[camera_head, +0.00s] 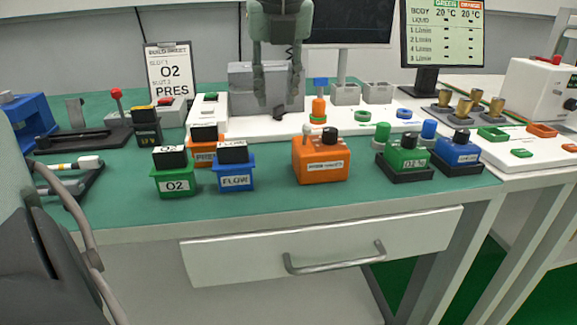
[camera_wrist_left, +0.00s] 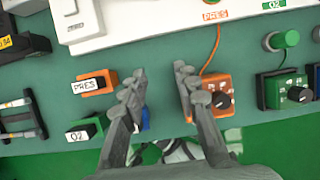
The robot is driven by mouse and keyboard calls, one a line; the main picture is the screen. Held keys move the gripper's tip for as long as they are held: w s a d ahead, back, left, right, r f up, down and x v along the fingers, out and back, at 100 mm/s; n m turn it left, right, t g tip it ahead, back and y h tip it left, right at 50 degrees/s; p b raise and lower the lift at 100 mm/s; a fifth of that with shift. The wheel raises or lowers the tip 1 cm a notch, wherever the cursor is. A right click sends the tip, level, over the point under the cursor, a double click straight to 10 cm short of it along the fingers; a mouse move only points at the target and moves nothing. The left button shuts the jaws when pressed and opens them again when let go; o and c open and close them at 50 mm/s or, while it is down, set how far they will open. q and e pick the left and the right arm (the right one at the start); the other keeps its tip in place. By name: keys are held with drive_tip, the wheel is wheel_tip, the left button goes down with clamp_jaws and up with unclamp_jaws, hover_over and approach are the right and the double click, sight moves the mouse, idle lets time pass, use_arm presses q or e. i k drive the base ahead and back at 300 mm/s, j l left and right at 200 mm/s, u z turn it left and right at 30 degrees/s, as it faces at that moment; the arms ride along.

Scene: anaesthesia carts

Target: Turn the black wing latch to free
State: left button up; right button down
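A small black wing-shaped piece (camera_head: 278,113), which looks like the latch, shows low in front of the grey box (camera_head: 240,84) in the head view. Its exact turn is too small to read. Similar dark knobs sit on the orange module (camera_head: 321,164), the green module (camera_head: 405,160) and the blue module (camera_head: 458,153). The orange module's black knob (camera_wrist_left: 221,100) also shows in the left wrist view. My left gripper (camera_head: 278,100) hangs fingers down, open and empty; its fingers also show spread in the left wrist view (camera_wrist_left: 154,80). My right gripper is not in view.
Labelled green O2 (camera_head: 174,178), blue FLOW (camera_head: 234,174) and orange (camera_head: 203,155) blocks stand near the front left of the green table (camera_head: 270,212). A white panel (camera_head: 250,128) lies behind them. A cord runs from the orange module. Monitors stand behind.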

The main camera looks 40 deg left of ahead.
sight(279, 111)
drive_tip(key=k+l, duration=0.85)
drive_tip(key=l, duration=0.1)
